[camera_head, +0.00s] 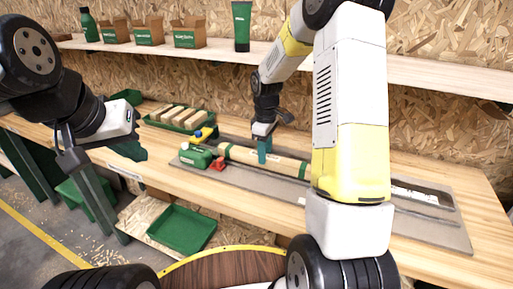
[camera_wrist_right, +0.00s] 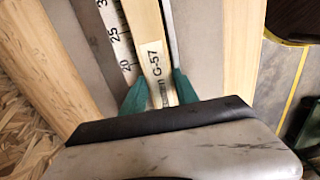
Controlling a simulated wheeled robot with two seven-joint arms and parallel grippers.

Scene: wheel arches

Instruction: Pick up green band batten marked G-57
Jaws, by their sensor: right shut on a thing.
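A pale wooden batten (camera_head: 286,164) lies lengthwise on a grey board on the workbench, with narrow green bands near its ends. In the right wrist view the batten (camera_wrist_right: 150,42) carries the mark G-57 and lies beside a ruler scale. My right gripper (camera_head: 264,150) reaches down over the batten; its teal fingers (camera_wrist_right: 160,92) are shut on it, one on each side. The batten's right end is hidden behind my right arm. My left gripper (camera_head: 100,151) is open and empty, left of the bench objects and away from the batten.
A green tool (camera_head: 195,157) with a red part (camera_head: 218,163) sits at the batten's left end. A green tray (camera_head: 182,119) of wooden blocks stands behind. A shelf (camera_head: 345,65) with boxes runs above. A green bin (camera_head: 182,229) is below the bench.

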